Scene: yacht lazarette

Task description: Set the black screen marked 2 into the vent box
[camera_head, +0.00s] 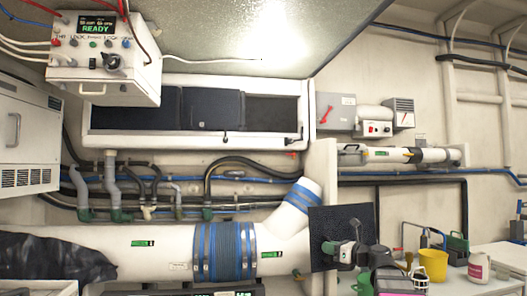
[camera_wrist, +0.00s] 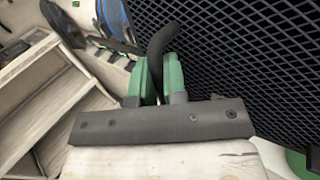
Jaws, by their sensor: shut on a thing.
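A black square screen (camera_head: 335,219) stands roughly upright at the lower right of centre in the head view. My gripper (camera_head: 338,251) is shut on it at its front side. In the wrist view the green fingertips of my gripper (camera_wrist: 158,82) close on a black curved tab, and the screen's mesh (camera_wrist: 245,55) fills the upper right. I cannot read a 2 on it. The vent box (camera_head: 308,120) is a long white frame on the wall at upper left, with dark panels at its left and middle and a dark section at its right. The screen is apart from it, lower and right.
A white control box (camera_head: 105,75) with cables overlaps the vent box's left end. A large white duct (camera_head: 150,250) with blue bands runs below. A yellow cup (camera_head: 433,264) and a white container (camera_head: 479,267) stand at the lower right.

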